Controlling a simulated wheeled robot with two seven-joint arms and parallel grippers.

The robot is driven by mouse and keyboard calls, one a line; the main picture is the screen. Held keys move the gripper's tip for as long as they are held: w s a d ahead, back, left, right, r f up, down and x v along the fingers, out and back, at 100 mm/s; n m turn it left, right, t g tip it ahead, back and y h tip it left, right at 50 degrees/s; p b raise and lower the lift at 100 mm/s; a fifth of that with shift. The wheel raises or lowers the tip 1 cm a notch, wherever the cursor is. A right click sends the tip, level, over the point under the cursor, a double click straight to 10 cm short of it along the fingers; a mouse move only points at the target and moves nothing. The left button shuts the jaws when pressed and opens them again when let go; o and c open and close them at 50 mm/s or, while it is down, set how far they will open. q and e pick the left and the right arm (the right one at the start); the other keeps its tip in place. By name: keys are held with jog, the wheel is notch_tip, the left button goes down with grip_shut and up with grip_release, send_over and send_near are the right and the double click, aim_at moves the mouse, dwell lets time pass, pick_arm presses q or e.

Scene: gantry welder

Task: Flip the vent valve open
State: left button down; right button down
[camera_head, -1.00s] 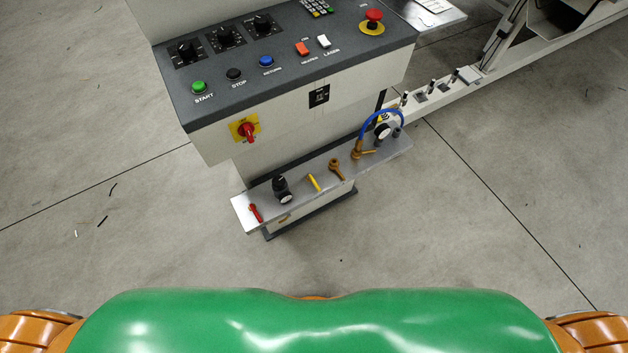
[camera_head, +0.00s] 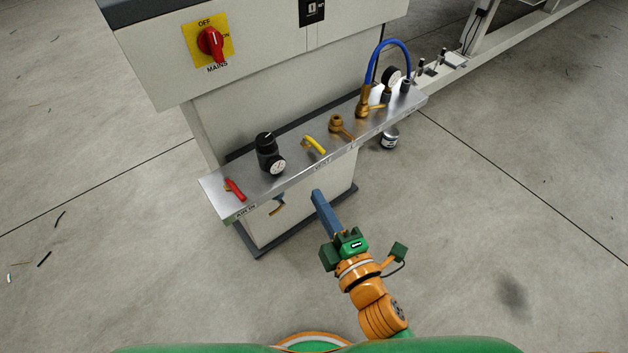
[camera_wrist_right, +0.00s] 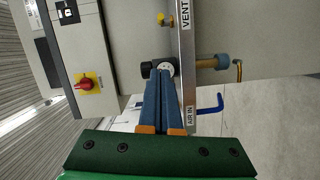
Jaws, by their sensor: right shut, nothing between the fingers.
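The vent valve's yellow lever (camera_head: 314,144) stands on the metal shelf above a label that reads VENT. It also shows in the right wrist view as a small yellow part (camera_wrist_right: 162,19) near the VENT label (camera_wrist_right: 184,14). My right gripper (camera_head: 317,193) is shut and empty, in front of and below the shelf's front edge, apart from the lever. In the right wrist view its blue fingers (camera_wrist_right: 163,76) lie together, pointing toward the regulator's gauge, with the yellow part farther up the picture. My left gripper is out of view.
The shelf (camera_head: 220,199) also bears a red lever (camera_head: 234,188), a black regulator with gauge (camera_head: 268,150), a brass valve (camera_head: 338,126) and a blue hose (camera_head: 377,55). A red mains switch (camera_head: 211,44) sits above. Floor (camera_head: 500,230) is open at right.

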aim_at(314, 145)
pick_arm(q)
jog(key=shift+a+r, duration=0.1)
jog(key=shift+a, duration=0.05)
pick_arm(e)
jog(key=shift+r, duration=0.25)
jog(key=shift+w, duration=0.1)
jog(key=b+x, duration=0.1)
jog(key=x, duration=0.8)
jog(key=shift+w+a+f, duration=0.1)
jog(key=shift+w+f, duration=0.05)
jog(key=shift+w, duration=0.15)
jog(key=w+d, duration=0.2)
jog(key=shift+w+d+f, duration=0.1)
jog(key=shift+d+f, duration=0.15)
jog(key=shift+d, duration=0.05)
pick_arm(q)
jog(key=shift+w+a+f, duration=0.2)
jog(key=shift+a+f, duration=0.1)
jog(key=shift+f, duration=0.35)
pick_arm(e)
jog(key=shift+w+d, duration=0.15)
jog(key=shift+d, duration=0.15)
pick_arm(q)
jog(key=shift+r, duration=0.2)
pick_arm(e)
jog(key=shift+d, duration=0.1)
